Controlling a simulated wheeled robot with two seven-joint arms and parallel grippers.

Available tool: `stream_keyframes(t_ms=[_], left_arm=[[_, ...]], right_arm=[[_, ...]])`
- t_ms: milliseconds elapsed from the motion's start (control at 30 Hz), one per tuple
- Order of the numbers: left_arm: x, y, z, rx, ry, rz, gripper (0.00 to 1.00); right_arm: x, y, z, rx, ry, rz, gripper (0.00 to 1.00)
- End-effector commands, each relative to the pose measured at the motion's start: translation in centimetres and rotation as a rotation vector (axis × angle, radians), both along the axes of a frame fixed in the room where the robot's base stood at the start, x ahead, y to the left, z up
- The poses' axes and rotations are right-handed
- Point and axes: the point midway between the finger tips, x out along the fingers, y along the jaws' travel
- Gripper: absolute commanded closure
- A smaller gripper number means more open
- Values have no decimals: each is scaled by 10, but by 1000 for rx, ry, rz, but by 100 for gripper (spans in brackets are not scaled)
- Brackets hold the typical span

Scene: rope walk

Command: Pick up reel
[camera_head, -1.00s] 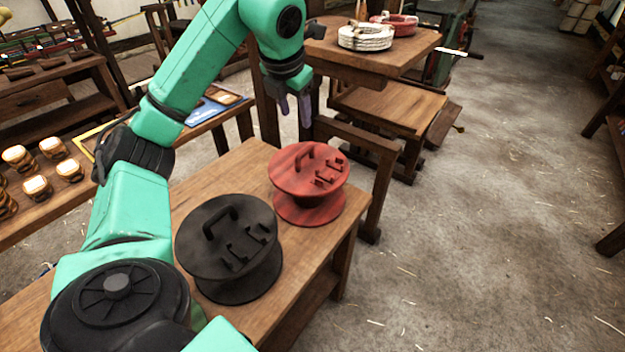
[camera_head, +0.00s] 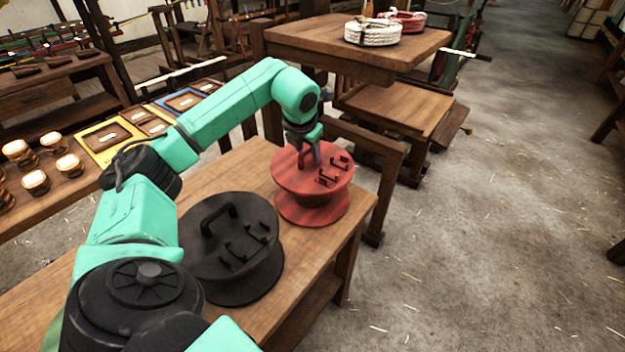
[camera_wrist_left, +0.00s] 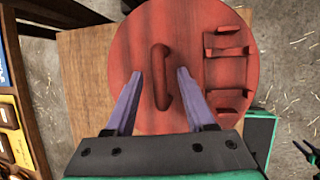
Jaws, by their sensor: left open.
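A red reel (camera_head: 325,178) stands upright on the wooden table, towards its far right corner. A black reel (camera_head: 232,252) stands nearer on the same table. My left gripper (camera_head: 309,155) is over the top of the red reel, close to its handle. In the left wrist view the open fingers of the gripper (camera_wrist_left: 160,85) lie on either side of the handle (camera_wrist_left: 160,77) of the red reel (camera_wrist_left: 188,35), with gaps showing between. I cannot tell whether the fingers touch the reel's top.
The wooden table (camera_head: 222,178) has bare room left of the red reel. A higher wooden table (camera_head: 345,45) behind holds coils of white rope (camera_head: 372,31) and red rope (camera_head: 408,19). A bench on the left carries several spools and trays. The floor on the right is clear.

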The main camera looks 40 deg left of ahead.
Motion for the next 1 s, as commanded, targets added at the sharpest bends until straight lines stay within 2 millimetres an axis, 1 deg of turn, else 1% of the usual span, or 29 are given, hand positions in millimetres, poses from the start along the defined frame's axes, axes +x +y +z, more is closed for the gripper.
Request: stream_keyframes(t_ms=[67, 200, 233, 267, 300, 333, 367, 1000], left_arm=[[1, 1, -3, -1, 0, 0, 45], [1, 1, -3, 0, -1, 0, 45], [1, 1, -3, 0, -1, 0, 53], [1, 1, -3, 0, -1, 0, 64], [1, 1, -3, 0, -1, 0, 80], [1, 1, -3, 0, -1, 0, 91], [1, 1, -3, 0, -1, 0, 100], [2, 1, -2, 0, -2, 0, 100]], right_arm=[[1, 0, 1, 0, -1, 0, 50], [1, 2, 0, 3, -3, -1, 50], [2, 2, 0, 3, -3, -1, 50], [2, 2, 0, 4, -3, -1, 50], [2, 3, 0, 4, -3, -1, 50], [2, 3, 0, 5, -3, -1, 50], [2, 4, 0, 5, -3, -1, 50], [2, 4, 0, 6, -3, 1, 50]])
